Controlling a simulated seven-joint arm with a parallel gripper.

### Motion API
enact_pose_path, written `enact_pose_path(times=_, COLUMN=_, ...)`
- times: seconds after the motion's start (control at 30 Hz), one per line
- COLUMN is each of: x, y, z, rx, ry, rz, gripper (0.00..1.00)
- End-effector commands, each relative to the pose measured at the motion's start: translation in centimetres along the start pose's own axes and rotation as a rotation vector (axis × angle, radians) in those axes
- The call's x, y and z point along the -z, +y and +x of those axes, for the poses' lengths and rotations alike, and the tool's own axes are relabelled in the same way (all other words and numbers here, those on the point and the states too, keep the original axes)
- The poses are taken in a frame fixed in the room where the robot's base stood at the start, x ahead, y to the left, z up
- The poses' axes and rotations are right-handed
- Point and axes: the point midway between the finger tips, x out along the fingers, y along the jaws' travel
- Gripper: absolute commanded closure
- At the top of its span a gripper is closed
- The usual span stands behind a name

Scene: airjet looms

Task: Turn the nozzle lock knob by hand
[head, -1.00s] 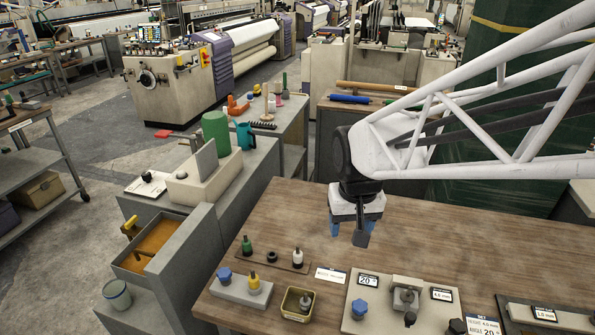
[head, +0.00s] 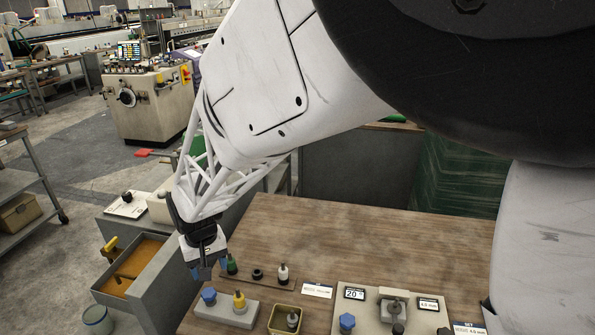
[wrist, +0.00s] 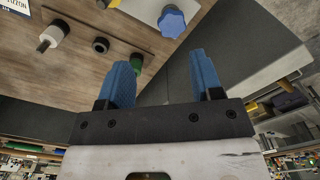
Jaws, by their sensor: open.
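My gripper (head: 208,270) hangs over the left edge of the wooden bench, open with nothing between its blue fingers. In the wrist view its fingers (wrist: 163,72) stand apart. A blue lobed knob (head: 209,296) sits on a light grey block (head: 222,312), just below the gripper in the head view. This knob also shows in the wrist view (wrist: 172,22), beyond the fingertips and apart from them. A yellow nozzle (head: 240,301) stands on the same block. A second blue knob (head: 347,322) is on the light fixture plate (head: 372,300). I cannot tell which knob is the nozzle lock.
A strip holds a green nozzle (head: 232,265), a black ring (head: 257,274) and a white nozzle (head: 283,273) close to the gripper. A small tray (head: 280,318) holds a dark-topped part. An open drawer (head: 128,272) is left of the bench. The bench's back middle is clear.

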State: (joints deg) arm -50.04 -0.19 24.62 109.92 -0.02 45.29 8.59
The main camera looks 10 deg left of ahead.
Motion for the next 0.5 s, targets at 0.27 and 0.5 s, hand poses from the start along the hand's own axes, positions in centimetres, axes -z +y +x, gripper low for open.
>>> enact_pose_path(times=0.27, x=0.52, y=-1.69, z=1.02, rx=-0.001, ry=-0.006, rz=-0.019, gripper=0.4)
enact_pose_path(times=0.5, x=0.51, y=-1.64, z=0.98, rx=-0.001, ry=-0.006, rz=-0.019, gripper=0.4)
